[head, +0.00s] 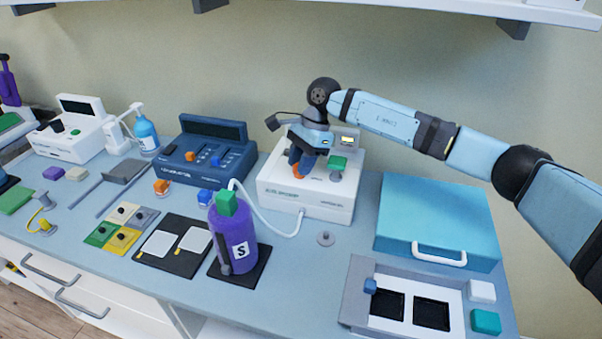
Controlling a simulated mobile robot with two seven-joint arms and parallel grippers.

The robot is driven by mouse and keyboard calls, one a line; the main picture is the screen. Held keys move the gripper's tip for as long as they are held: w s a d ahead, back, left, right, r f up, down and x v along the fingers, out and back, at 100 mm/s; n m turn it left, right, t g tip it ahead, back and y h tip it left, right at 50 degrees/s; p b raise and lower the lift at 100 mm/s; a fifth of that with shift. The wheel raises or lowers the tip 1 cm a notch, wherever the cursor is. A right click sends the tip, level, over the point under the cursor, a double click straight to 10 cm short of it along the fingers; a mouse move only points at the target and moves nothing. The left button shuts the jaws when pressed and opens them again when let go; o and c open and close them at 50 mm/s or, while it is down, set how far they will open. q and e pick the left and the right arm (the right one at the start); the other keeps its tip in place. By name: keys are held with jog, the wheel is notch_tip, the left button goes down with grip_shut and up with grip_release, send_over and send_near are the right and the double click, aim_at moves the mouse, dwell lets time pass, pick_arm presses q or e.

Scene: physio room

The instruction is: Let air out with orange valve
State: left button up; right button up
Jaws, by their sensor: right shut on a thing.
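A white machine (335,200) stands near the back of the counter, with a green knob (338,163) and a small display (347,139) on top. The orange valve (298,171) is on its top left and is partly hidden by my right gripper (299,163). That gripper comes down from above and is shut on the orange valve. A white hose (262,218) runs from the machine's front to a purple cylinder (233,240) with a green cap and an S label. The cylinder stands upright on a dark pad. My left gripper is not in view.
A blue machine (204,150) with its own orange and blue knobs stands left of the white one. A teal case (437,215) and a grey tray (357,290) are at the right. Colored pads (120,227) lie at the front left. A shelf (440,8) hangs above.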

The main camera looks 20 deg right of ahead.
jog(key=n+b, duration=0.1)
jog(key=n+g+b, duration=0.1)
jog(key=shift+w+f+n+b, duration=0.1)
jog(key=shift+f+n+b, duration=0.2)
jog(key=shift+n, duration=0.1)
jog(key=shift+r+n+g+h+b, duration=0.15)
jog(key=shift+n+g+h+b, duration=0.15)
jog(key=shift+n+h+b, duration=0.55)
jog(key=shift+r+n+b, duration=0.1)
jog(key=shift+n+b, duration=0.6)
jog(key=shift+n, duration=0.45)
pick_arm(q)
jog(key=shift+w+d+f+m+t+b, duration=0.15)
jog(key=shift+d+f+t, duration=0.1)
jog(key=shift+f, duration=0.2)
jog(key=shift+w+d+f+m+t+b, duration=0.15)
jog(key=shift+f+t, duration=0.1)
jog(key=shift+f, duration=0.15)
pick_arm(e)
jog(key=shift+n+g, duration=0.3)
jog(key=shift+n, duration=0.2)
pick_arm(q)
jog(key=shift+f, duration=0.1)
pick_arm(e)
jog(key=o, duration=0.6)
